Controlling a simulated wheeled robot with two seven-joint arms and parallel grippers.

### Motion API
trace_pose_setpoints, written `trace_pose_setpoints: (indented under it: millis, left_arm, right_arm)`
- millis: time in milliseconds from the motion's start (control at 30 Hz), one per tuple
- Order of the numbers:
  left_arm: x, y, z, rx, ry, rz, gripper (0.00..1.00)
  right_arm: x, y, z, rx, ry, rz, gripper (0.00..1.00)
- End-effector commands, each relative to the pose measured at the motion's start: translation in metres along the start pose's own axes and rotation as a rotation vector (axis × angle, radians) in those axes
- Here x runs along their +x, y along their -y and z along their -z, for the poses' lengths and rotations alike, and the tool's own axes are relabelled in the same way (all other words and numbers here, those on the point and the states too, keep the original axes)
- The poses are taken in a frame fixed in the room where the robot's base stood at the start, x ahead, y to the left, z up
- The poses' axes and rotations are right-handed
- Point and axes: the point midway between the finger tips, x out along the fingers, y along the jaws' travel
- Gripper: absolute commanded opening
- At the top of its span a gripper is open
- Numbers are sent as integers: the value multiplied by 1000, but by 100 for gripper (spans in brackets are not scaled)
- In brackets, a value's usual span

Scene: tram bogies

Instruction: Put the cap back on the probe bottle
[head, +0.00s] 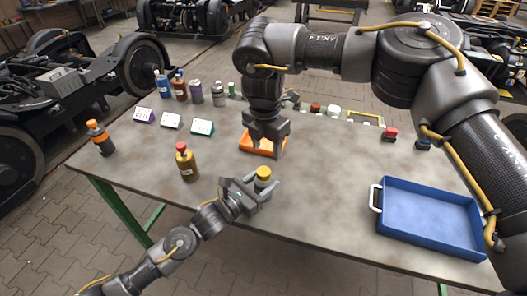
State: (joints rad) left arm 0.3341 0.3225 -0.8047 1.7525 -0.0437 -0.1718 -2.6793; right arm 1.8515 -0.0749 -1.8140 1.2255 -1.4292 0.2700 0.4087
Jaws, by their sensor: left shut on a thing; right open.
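My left gripper (263,187) is shut on a yellow-topped round thing (264,173) above the front part of the table. I cannot tell whether this is a cap alone or a capped bottle, as the jaws hide its lower part. My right gripper (266,148) points down and is open, over an orange flat piece (250,146) on the table. Its jaws hide part of that piece, and I see nothing held in them. A yellow-brown bottle with a red top (186,164) stands upright left of my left gripper. Which bottle is the probe bottle is not clear.
A black bottle with an orange top (101,139) stands at the left. Several bottles (196,93) and small label stands (171,122) are at the back left. A blue tray (425,245) lies at the right. A red-topped item (390,134) stands behind it. The table (325,190) is clear between.

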Motion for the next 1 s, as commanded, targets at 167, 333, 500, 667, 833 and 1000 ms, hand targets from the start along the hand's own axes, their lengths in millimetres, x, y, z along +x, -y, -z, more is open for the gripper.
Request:
trace_pose_setpoints:
  millis: [167, 333, 500, 667, 833, 1000]
  left_arm:
    - [0, 0, 1, 0, -2, 0, 0]
    - [0, 0, 1, 0, -2, 0, 0]
    - [0, 0, 1, 0, -2, -1, 0]
    - [0, 0, 1, 0, -2, -1, 0]
    - [0, 0, 1, 0, -2, 0, 0]
    - [0, 0, 1, 0, -2, 0, 0]
  right_arm:
    - [-12, 1, -1, -366, -1, 3, 52]
    - [-8, 4, 10, -636, -57, 0, 52]
    - [-8, 4, 15, -757, -83, -11, 52]
    - [-8, 4, 15, -772, -84, -11, 52]
    - [-8, 4, 15, -770, -84, -11, 52]
    - [1, 4, 16, -769, -85, -10, 52]
